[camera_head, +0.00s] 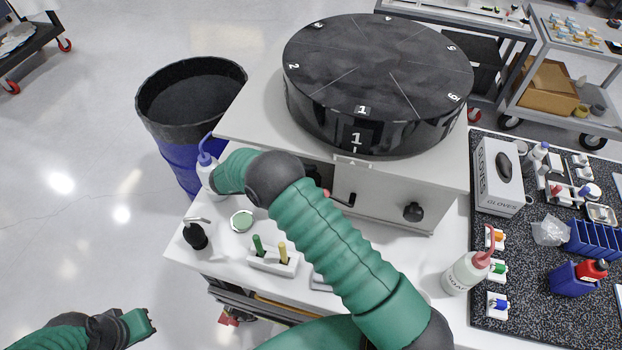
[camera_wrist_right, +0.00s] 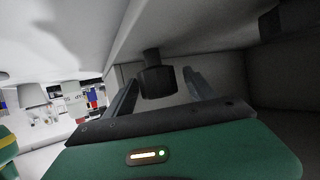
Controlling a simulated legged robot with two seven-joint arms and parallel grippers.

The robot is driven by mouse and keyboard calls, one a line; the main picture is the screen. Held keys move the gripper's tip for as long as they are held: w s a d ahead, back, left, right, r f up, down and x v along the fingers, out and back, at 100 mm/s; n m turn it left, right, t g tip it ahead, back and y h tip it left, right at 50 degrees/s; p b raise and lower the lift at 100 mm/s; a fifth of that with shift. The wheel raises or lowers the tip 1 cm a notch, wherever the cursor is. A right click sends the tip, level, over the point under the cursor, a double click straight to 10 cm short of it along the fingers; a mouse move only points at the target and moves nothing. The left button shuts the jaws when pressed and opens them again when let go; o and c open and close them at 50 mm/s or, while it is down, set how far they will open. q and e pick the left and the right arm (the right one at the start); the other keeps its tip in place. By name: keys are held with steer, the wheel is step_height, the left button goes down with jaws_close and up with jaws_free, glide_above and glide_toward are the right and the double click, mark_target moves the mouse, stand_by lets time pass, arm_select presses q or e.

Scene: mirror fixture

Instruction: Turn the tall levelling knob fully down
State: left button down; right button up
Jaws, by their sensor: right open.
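In the right wrist view a black knob (camera_wrist_right: 155,80) hangs on a short stem under a pale plate. My right gripper (camera_wrist_right: 163,88) is open, with one finger on each side of the knob; I cannot tell whether either finger touches it. In the head view my right arm reaches across the bench, and its fingers and this knob are hidden. The fixture's white plate (camera_head: 252,112) carries a large black numbered disc (camera_head: 375,70). My left gripper (camera_head: 140,325) is at the lower left, away from the bench; its jaw state is unclear.
A front box (camera_head: 385,195) under the plate has a black side knob (camera_head: 413,211) and a red-tipped lever (camera_head: 340,198). A blue bin (camera_head: 180,150) stands left.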

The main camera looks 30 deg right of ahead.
steer(key=b+v, duration=0.3)
steer(key=v, duration=1.4)
steer(key=shift+w+f, duration=0.1)
steer(key=shift+f, duration=0.05)
